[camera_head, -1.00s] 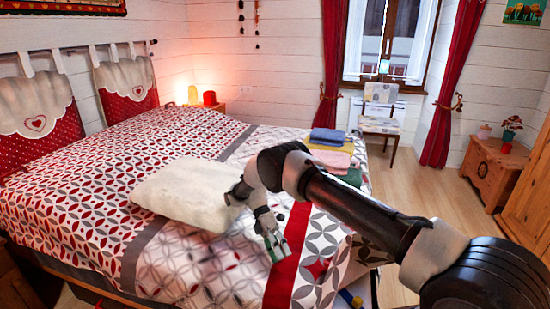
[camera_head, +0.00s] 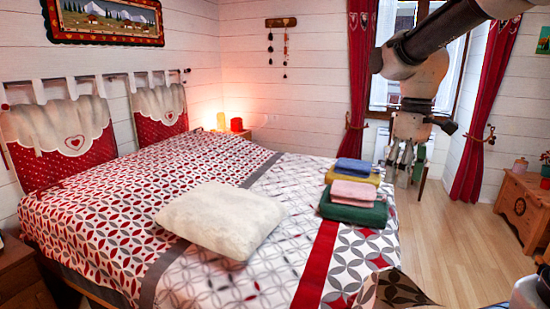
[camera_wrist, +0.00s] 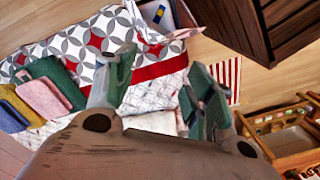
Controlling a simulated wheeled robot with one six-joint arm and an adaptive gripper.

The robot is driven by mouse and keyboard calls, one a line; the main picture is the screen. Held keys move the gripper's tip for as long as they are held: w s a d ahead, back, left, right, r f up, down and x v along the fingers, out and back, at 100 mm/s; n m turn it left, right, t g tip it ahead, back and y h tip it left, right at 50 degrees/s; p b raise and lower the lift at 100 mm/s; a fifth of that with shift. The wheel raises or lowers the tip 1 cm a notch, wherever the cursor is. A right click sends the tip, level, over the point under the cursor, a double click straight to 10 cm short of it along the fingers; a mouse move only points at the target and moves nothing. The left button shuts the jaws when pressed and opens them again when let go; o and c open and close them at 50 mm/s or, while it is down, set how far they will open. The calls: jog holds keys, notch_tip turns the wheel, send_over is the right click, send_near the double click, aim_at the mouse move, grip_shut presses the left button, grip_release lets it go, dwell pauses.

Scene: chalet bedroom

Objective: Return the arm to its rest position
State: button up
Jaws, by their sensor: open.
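My gripper (camera_head: 404,160) hangs from my raised arm at the upper right of the head view, in front of the window and to the right of the folded towels. In the wrist view my gripper (camera_wrist: 160,95) shows two separate fingers with nothing between them. It is open and empty, above the foot end of the bed (camera_head: 300,245). The white pillow (camera_head: 222,218) lies on the bed, apart from my gripper.
Folded towels, blue, yellow, pink and green (camera_head: 357,193), are stacked on the bed's right side. A wooden chest (camera_head: 523,205) stands at the right. The wooden floor (camera_head: 450,240) between bed and chest looks clear. The wrist view shows dark wooden furniture (camera_wrist: 290,25).

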jog(key=s+d+m+t, duration=0.2)
jog(key=s+d+m, duration=0.1)
jog(key=s, duration=0.5)
jog(key=s+d+m+t, duration=0.3)
jog(key=s+m, duration=0.1)
jog(key=s, duration=0.5)
jog(key=shift+d, duration=0.25)
